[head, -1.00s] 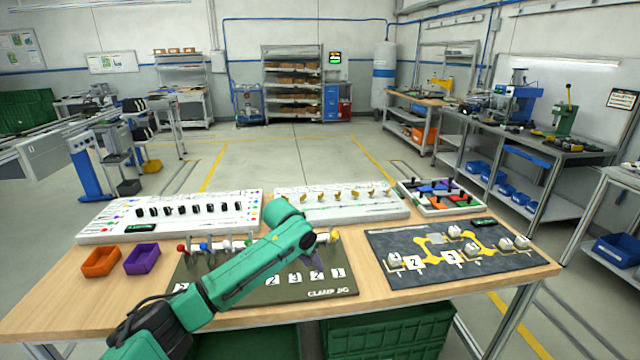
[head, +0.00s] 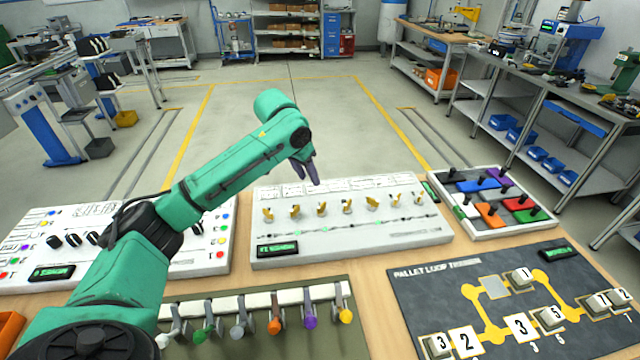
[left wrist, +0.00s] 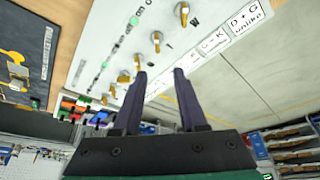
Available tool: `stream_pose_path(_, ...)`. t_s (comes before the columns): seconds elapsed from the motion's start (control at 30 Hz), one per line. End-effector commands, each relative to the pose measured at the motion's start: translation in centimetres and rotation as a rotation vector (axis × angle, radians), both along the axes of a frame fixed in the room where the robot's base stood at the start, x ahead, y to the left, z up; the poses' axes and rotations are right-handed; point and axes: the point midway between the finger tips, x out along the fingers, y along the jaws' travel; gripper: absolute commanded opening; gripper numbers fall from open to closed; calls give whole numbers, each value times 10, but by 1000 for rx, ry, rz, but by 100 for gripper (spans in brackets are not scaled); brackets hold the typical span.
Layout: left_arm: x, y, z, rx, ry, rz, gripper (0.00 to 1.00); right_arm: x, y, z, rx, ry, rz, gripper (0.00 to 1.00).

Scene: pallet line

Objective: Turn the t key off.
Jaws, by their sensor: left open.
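The white key panel (head: 350,245) lies at the middle of the table with a row of several brass keys (head: 321,208). It also fills the upper left of the left wrist view (left wrist: 110,25). There, one key (left wrist: 182,12) is beside the letter W and one (left wrist: 156,40) is beside what looks like an I. No letter T is readable, so I cannot tell which key is the t key. My left gripper (head: 307,174) is open and empty above the panel's back edge, apart from the keys; its dark purple fingers show in the left wrist view (left wrist: 160,74). My right gripper is out of view.
A white panel with black knobs (head: 215,250) is left of the key panel. A tray of coloured blocks with levers (head: 497,203) is right of it. A clamp board (head: 260,345) and the dark pallet board (head: 420,300) lie in front. The floor behind the table is clear.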

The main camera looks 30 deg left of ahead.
Motion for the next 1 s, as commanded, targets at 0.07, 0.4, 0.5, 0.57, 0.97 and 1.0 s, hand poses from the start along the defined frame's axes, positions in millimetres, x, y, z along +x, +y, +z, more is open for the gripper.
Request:
stream_pose_path(0.07,2,-1,-4,-1,3,0,41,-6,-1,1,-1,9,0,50)
stream_pose_path(0.4,31,-5,-78,0,6,1,41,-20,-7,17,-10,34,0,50)
stream_pose_path(0.5,41,-7,-102,-1,4,1,41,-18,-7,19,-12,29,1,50)
stream_pose_path(0.57,45,-7,-114,0,3,1,41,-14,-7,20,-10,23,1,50)
stream_pose_path(0.97,53,-8,-134,1,0,-1,41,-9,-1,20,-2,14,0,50)
stream_pose_path(1.0,53,-8,-134,1,0,-1,34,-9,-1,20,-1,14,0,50)
